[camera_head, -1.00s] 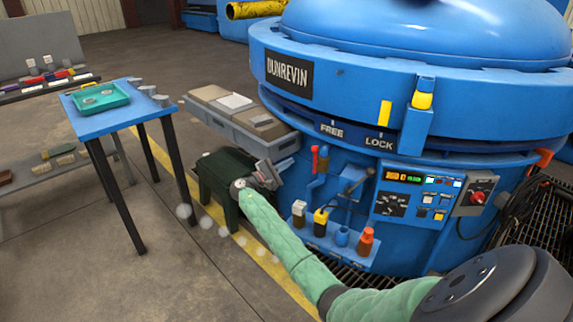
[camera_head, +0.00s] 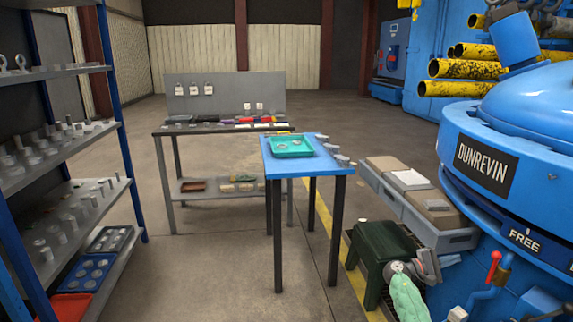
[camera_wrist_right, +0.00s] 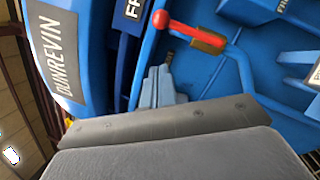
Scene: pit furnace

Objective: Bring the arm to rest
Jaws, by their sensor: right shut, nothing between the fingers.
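My right arm in its green sleeve (camera_head: 408,299) comes up from the bottom right of the head view. My right gripper (camera_head: 430,264) is shut and empty, beside the dark green stool (camera_head: 384,243) and in front of the blue furnace (camera_head: 520,215). In the right wrist view, a broad grey part of the gripper fills the bottom. Beyond it are the furnace's DUNREVIN plate (camera_wrist_right: 57,60) and a red-knobbed lever (camera_wrist_right: 185,29). My left gripper is not in view.
A blue table (camera_head: 300,171) with a green tray (camera_head: 292,155) stands mid-view. A loaded shelf rack (camera_head: 125,140) is at left and a workbench (camera_head: 165,130) behind. The floor between rack and table is clear.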

